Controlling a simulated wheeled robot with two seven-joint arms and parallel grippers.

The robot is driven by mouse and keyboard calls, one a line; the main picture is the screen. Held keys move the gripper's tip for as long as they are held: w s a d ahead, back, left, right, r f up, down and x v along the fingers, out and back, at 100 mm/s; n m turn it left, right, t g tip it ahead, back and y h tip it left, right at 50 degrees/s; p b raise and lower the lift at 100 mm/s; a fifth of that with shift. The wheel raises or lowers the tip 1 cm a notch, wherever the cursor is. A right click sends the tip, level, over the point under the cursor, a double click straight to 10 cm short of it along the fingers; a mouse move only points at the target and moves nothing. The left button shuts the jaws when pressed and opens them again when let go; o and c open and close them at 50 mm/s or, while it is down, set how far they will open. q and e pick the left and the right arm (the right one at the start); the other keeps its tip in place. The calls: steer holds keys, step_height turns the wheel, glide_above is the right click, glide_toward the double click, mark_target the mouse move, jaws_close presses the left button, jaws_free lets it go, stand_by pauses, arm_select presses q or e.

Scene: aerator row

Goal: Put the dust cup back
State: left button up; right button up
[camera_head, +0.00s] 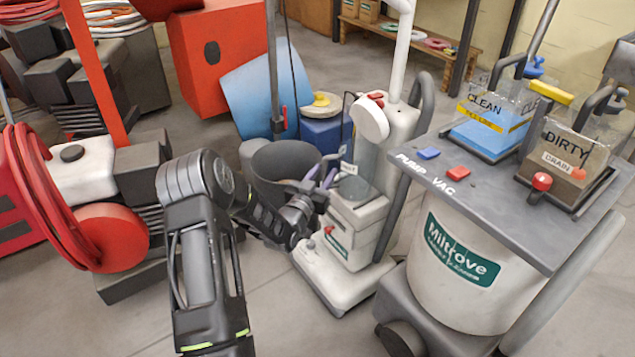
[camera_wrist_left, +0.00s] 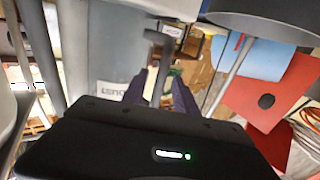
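The dust cup (camera_head: 355,188) is a grey, see-through cup at the front of a light upright vacuum (camera_head: 350,222). It looks upright in the recess; I cannot tell whether it is fully seated. My left gripper (camera_head: 327,177) is beside the cup, its purple fingers pointing at it. In the left wrist view its fingers (camera_wrist_left: 160,88) are apart, one on each side of a grey upright handle (camera_wrist_left: 159,62). Small gaps seem to show, so I see no firm hold. A grey surface with a partly hidden white label is behind. My right gripper is out of view.
A dark open bin (camera_head: 285,160) stands close behind my left wrist. A grey-topped machine (camera_head: 470,215) with clean and dirty tanks stands close on the right. A red reel machine (camera_head: 75,200) is on the left. Floor is clear in front.

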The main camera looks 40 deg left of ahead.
arm_select(q)
steer(key=p+v, duration=0.2)
steer(key=v, duration=1)
stand_by(0.4)
steer(key=s+d+f+g+h, duration=0.1)
steer(key=d+f+g+h, duration=0.2)
steer(key=d+f, duration=0.55)
steer(key=d+f+g+h, duration=0.25)
steer(key=d+f, duration=0.35)
steer(key=d, duration=0.5)
steer(key=s+d+f+g+h, duration=0.1)
steer(key=s+d+f+g, duration=0.3)
steer(key=s+d, duration=0.5)
steer(key=s+d+f+g+h, duration=0.1)
steer(key=s+d+f+g, duration=0.4)
steer(key=s+d, duration=0.4)
steer(key=s+g, duration=0.1)
steer(key=s, duration=0.1)
steer(key=shift+s+d+m+h, duration=0.25)
steer(key=shift+s+m+h, duration=0.05)
steer(key=shift+s+h, duration=0.05)
